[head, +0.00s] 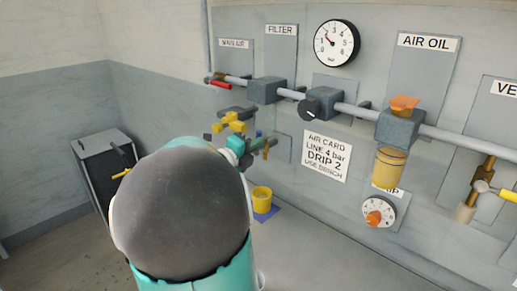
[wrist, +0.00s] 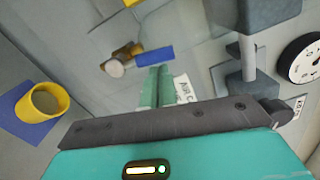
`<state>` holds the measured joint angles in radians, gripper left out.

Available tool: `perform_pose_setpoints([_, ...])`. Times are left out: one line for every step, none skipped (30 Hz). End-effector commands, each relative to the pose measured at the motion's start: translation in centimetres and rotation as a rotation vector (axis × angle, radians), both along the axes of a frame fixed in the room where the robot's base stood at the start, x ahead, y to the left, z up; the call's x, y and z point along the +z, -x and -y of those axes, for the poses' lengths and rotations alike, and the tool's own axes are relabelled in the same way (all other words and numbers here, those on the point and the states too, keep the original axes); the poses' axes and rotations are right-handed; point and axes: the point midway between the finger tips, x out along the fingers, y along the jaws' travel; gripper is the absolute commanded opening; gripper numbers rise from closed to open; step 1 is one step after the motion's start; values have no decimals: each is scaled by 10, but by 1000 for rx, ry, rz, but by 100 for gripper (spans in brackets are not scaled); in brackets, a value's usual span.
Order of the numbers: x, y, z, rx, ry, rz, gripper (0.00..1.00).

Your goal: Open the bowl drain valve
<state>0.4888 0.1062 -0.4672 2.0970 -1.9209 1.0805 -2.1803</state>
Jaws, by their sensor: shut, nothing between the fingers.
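My gripper (wrist: 158,72) shows in the wrist view with its two green fingers together and nothing held. In the head view its tip (head: 258,144) is in front of the wall panel, below the filter block (head: 265,90). A small brass fitting with a round pale end (wrist: 115,67) and a flat blue piece (wrist: 153,57) lies just beyond the fingertips, up and left in the wrist view. It looks like the bowl drain valve. A gap shows between fingers and fitting, but I cannot judge the depth. In the head view my arm and gripper partly cover this area.
A yellow cup (head: 262,197) stands on a blue mat (head: 267,213) below. A pipe carries a dark knob (head: 309,108) and the air oil unit (head: 400,128). A gauge (head: 337,43) is above.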

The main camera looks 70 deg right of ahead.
Motion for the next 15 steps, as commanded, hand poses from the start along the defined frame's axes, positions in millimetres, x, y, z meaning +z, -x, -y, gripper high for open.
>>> perform_pose_setpoints([1, -3, 1, 3, 1, 1, 0])
perform_pose_setpoints([2, -3, 1, 3, 1, 1, 0])
perform_pose_setpoints([2, -4, 1, 2, 1, 2, 0])
perform_pose_setpoints([3, -5, 2, 2, 1, 2, 0])
perform_pose_setpoints([3, -5, 2, 2, 1, 2, 0])
perform_pose_setpoints([3, -6, 2, 2, 1, 3, 0])
perform_pose_setpoints([3, -6, 2, 2, 1, 3, 0])
perform_pose_setpoints([4, -7, 3, 2, 1, 3, 0])
perform_pose_setpoints([4, -7, 3, 2, 1, 3, 0])
perform_pose_setpoints([4, -7, 3, 2, 1, 3, 0])
perform_pose_setpoints([4, -8, 3, 2, 1, 3, 0])
perform_pose_setpoints([4, -8, 3, 2, 1, 3, 0])
perform_pose_setpoints([4, -8, 3, 2, 1, 3, 0])
perform_pose_setpoints([4, -8, 3, 2, 1, 3, 0])
perform_pose_setpoints([4, -8, 3, 2, 1, 3, 0])
